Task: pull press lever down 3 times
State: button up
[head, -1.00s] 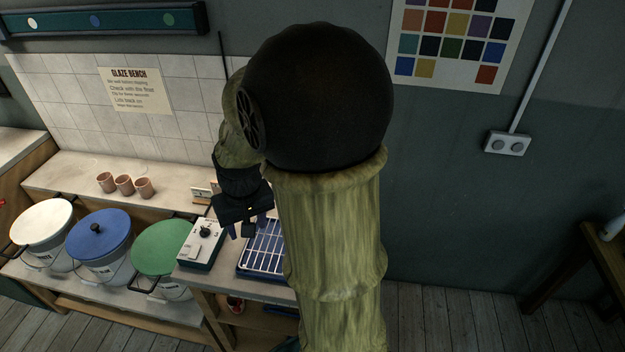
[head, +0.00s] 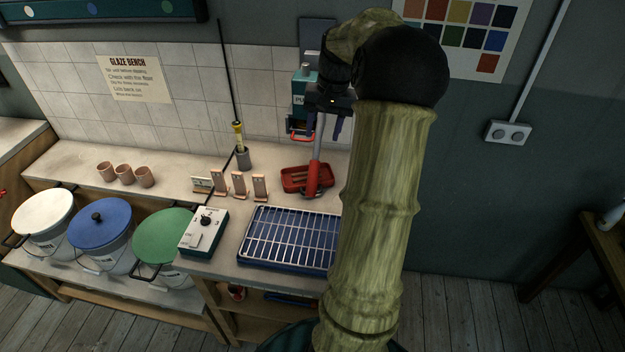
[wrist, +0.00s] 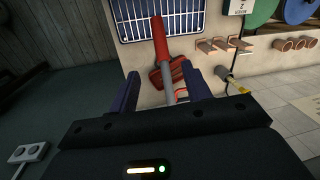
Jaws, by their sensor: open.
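The press lever, a grey bar with a red grip (head: 313,180), shows in the head view below my gripper (head: 322,130) and points down toward the bench. My gripper is open, with its dark blue fingers pointing down near the lever's upper part. In the wrist view the lever's grey bar (wrist: 168,88) runs between the two spread fingers of my gripper (wrist: 163,78), and its red grip (wrist: 160,38) lies beyond the fingertips. I cannot tell if a finger touches the bar. The teal press body (head: 300,87) on the wall is partly hidden by my arm.
A red tray (head: 292,179) sits under the lever. A wire rack (head: 285,236) lies in front, with a switch box (head: 203,233) to its left. Several small tiles (head: 239,184) and a grey pot (head: 243,157) with a tall tool stand left of the tray.

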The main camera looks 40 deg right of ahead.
aim_at(314, 174)
jog(key=shift+f, duration=0.1)
jog(key=f+p, duration=0.1)
jog(key=f, duration=0.4)
jog(key=w+a+f+p, duration=0.1)
jog(key=f, duration=0.5)
jog(key=a+f+p, duration=0.1)
jog(key=f, duration=0.5)
jog(key=shift+w, duration=0.35)
jog(key=shift+c, duration=0.2)
grip_shut()
